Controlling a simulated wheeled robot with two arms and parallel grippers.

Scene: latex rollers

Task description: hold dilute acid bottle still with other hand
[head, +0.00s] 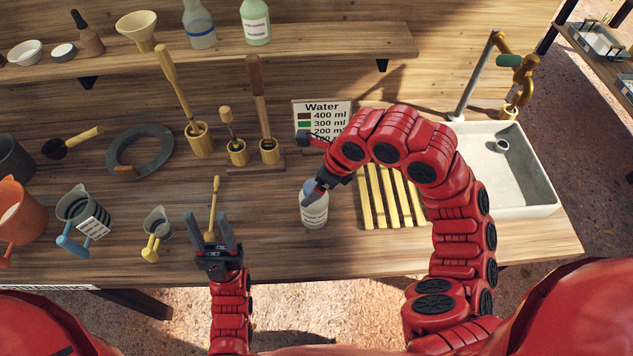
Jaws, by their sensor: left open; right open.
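A small white bottle with a printed label and a bluish top (314,210) stands upright on the wooden bench; its label is too small to read, so I cannot tell if it is the dilute acid bottle. My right gripper (318,188) is open at the bottle's top, its fingers partly covering the cap; I cannot tell if they touch it. My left gripper (209,222) is open and empty, fingers pointing up the picture, left of the bottle near the bench's front edge. A thin wooden-handled tool (214,200) shows between its fingers, apparently behind them.
A yellow slatted rack (390,200) is right of the bottle, partly behind my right arm. A sink (520,200) is at the right. Jugs (85,205) stand at the left. More bottles (256,22) stand on the shelf. Bench between my grippers is clear.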

